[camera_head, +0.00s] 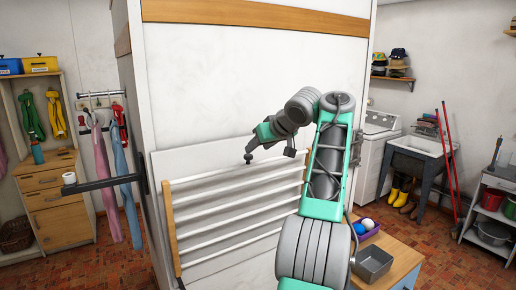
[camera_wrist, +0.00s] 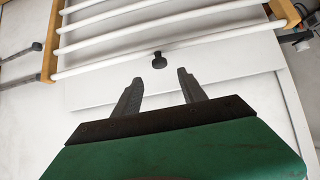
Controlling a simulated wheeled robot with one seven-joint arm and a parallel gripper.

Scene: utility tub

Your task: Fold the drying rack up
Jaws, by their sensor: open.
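The drying rack (camera_head: 238,207) is mounted on the white wall panel, with several white rods between wooden side rails. Its rods and rails also show at the top of the wrist view (camera_wrist: 165,39). A small dark knob (camera_head: 248,158) sits on the pale board just above the top rod. In the wrist view the knob (camera_wrist: 159,60) is just beyond and between my fingertips, apart from them. My gripper (camera_wrist: 160,82) is open and empty, facing the board. In the head view my gripper (camera_head: 253,146) is small beside the knob. I cannot tell how far the rack stands out.
A sink (camera_head: 420,147) stands further right. Brick-coloured floor is open on both sides.

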